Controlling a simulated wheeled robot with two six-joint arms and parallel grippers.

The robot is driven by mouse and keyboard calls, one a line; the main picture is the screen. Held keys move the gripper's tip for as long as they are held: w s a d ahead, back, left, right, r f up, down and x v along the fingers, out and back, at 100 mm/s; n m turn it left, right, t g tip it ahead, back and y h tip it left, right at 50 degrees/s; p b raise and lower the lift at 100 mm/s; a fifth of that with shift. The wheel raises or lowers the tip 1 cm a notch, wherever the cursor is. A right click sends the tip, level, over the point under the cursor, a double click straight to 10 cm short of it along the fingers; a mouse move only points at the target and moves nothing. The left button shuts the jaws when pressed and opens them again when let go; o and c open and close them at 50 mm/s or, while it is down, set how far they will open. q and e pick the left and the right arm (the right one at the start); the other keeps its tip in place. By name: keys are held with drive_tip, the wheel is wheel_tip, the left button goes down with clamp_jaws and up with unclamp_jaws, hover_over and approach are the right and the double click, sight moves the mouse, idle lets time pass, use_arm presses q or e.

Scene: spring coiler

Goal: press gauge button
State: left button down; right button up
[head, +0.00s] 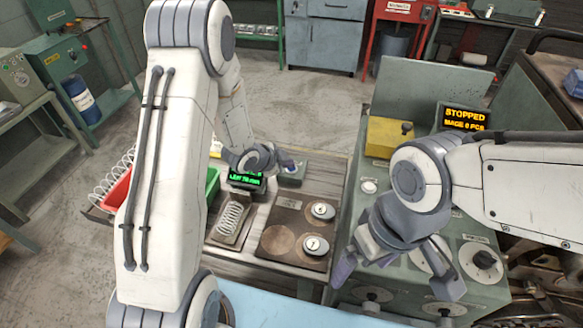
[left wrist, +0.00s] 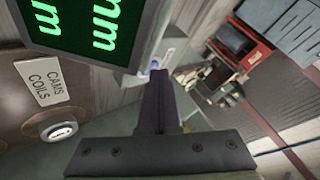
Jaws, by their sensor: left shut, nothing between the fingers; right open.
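The gauge shows as a small black display (head: 246,181) with green text on the bench; the display fills the upper left of the left wrist view (left wrist: 92,28). A small grey box (head: 291,179) stands just right of it. A blue button (left wrist: 155,65) shows beyond my fingertips in the left wrist view. My left gripper (head: 288,162) is shut and empty, with its tips over the grey box. The fingers partly hide the button, so I cannot tell whether they touch it. My right gripper (head: 396,288) is open and empty over the green machine (head: 400,292).
A coil spring (head: 232,219) lies on a plate in front of the display. A brown board (head: 283,246) with round discs lies beside it. A red bin (head: 117,190) and a green bin (head: 213,181) stand left. A screen (head: 464,118) at right reads STOPPED.

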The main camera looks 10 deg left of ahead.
sight(289, 170)
idle(0.3)
use_arm(q)
drive_tip(key=shift+r+p, duration=0.6)
drive_tip(key=shift+r, duration=0.15)
drive_tip(key=shift+r, duration=0.1)
wheel_tip(289, 170, up, 5)
drive_tip(key=p, duration=0.4)
drive_tip(key=shift+d, duration=0.1)
idle(0.5)
